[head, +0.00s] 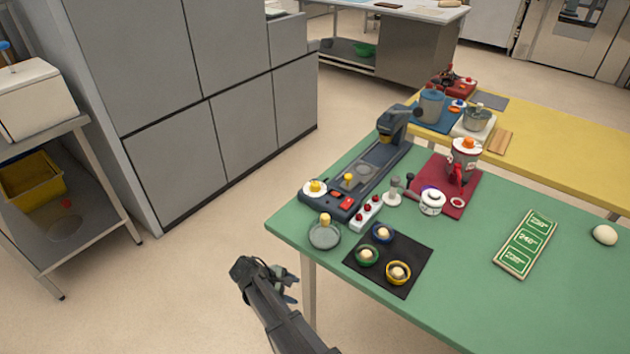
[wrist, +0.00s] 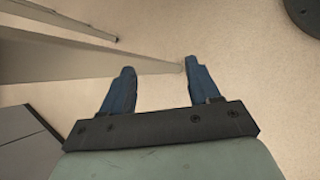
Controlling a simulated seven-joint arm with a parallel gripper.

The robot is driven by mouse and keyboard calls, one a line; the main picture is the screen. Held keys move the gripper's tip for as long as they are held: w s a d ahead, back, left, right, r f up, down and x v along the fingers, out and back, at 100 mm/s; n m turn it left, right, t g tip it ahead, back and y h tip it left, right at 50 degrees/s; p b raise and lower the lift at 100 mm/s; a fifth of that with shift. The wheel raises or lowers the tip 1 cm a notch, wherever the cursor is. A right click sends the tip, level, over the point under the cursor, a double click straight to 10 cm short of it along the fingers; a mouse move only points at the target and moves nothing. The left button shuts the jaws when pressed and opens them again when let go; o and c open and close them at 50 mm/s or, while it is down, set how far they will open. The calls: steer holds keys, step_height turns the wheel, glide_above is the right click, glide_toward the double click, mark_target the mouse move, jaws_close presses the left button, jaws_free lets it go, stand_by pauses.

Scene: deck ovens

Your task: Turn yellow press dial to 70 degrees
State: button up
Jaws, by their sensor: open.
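A dark grey press (head: 375,165) stands along the left side of the green table. At its near left corner is a round white dial (head: 309,191) with a yellow knob (head: 316,185) on top. Its markings and setting are too small to read. A second yellow knob (head: 348,179) stands on the press bed beside it. My gripper (head: 287,287) is off the near edge of the table, below and left of the dial, and touches nothing. The dial is not in the wrist view.
A glass dish (head: 324,237), a white block with red buttons (head: 366,214) and a black mat (head: 410,247) with several small bowls crowd the near corner of the table (head: 470,270). A green sign (head: 527,242) lies to the right. Grey cabinets (head: 210,100) stand behind.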

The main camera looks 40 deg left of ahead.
steer(key=s+a+r+g+y, duration=0.1)
steer(key=s+a+r+y, duration=0.1)
steer(key=s+a+r, duration=0.4)
steer(key=s+a+r+g+y, duration=0.1)
steer(key=s+a+r, duration=0.2)
steer(key=a+r, duration=0.6)
step_height(320, 180, up, 28)
steer(key=m+g+y, duration=0.1)
steer(key=m+g, duration=0.3)
steer(key=m, duration=0.2)
glide_above(315, 184)
step_height(315, 184, down, 14)
steer(key=shift+f, duration=0.1)
steer(key=c, duration=1)
